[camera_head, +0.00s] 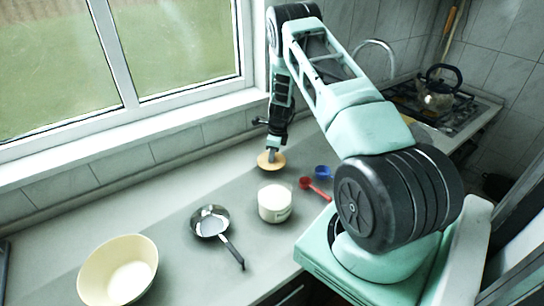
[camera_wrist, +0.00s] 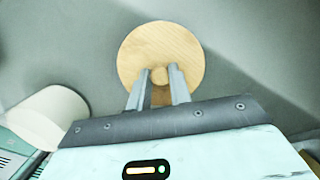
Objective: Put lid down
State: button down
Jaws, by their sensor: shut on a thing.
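The lid is a round, light wooden disc with a small knob; it shows in the head view (camera_head: 264,164) and fills the upper middle of the wrist view (camera_wrist: 160,42). My gripper (camera_head: 272,153) points down over it, its two fingers (camera_wrist: 161,78) shut on the knob. The lid looks level and is at or just above the counter; I cannot tell whether it touches. A white enamel pot (camera_head: 276,206) stands uncovered in front of the lid in the head view. Part of it shows at the left of the wrist view (camera_wrist: 62,108).
A small dark pan (camera_head: 210,222) and a cream bowl (camera_head: 118,270) stand to the left on the counter (camera_head: 180,190). A red scoop (camera_head: 306,183) and a blue one (camera_head: 322,172) lie right of the pot. The window wall runs behind. A kettle (camera_head: 438,95) is on the far stove.

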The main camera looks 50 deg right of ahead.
jog(key=shift+f, duration=1.15)
jog(key=shift+f, duration=0.2)
jog(key=c, duration=1.3)
grip_release()
jog(key=shift+r, duration=0.1)
jog(key=shift+r, duration=0.1)
